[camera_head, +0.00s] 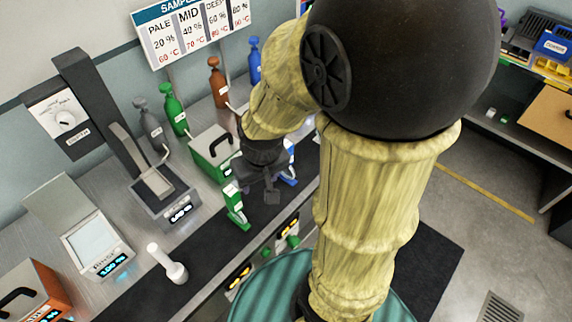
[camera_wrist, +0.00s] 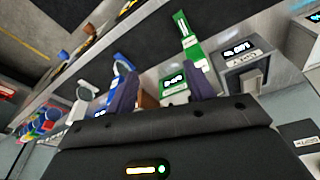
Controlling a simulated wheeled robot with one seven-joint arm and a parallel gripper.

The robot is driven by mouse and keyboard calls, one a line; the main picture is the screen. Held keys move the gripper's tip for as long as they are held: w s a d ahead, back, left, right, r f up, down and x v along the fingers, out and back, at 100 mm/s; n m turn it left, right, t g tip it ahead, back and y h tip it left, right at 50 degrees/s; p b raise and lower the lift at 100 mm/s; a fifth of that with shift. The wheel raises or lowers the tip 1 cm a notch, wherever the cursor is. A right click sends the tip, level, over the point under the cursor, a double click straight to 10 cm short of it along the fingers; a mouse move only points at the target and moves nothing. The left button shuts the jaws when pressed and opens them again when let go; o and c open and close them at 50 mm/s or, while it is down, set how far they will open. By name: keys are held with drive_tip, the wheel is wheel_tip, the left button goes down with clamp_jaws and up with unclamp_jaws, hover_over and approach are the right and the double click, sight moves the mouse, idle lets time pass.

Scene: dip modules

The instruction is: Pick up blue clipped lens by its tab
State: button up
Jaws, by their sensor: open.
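In the head view a little blue (camera_head: 290,179) shows just right of my gripper; the rest is hidden by my arm. I cannot make out its tab clearly. My gripper (camera_wrist: 162,92) is open and empty, with its two dark fingers apart. In the head view my gripper (camera_head: 258,188) hangs over the bench, between the green clipped piece (camera_head: 236,208) and the blue.
A green-and-white box (camera_head: 211,152) stands behind my gripper. A scale-like module (camera_head: 163,190) and a rinse module (camera_head: 95,245) stand to the left. A white upright piece (camera_head: 168,264) stands near the dark front strip. Coloured bottles (camera_head: 174,110) line the back.

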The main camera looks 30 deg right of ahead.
drive_tip(key=w+d+r+n+g+p, duration=0.1)
drive_tip(key=w+d+r+n+p, duration=0.2)
drive_tip(key=w+d, duration=0.4)
wheel_tip(320, 180, up, 4)
drive_tip(key=g, duration=0.2)
hover_over(286, 144)
drive_tip(key=shift+n+p, duration=0.4)
drive_tip(key=shift+w+f, duration=0.1)
drive_tip(key=shift+w, duration=0.05)
wheel_tip(286, 144, down, 12)
drive_tip(key=shift+f+p, duration=0.1)
drive_tip(key=shift+p, duration=0.95)
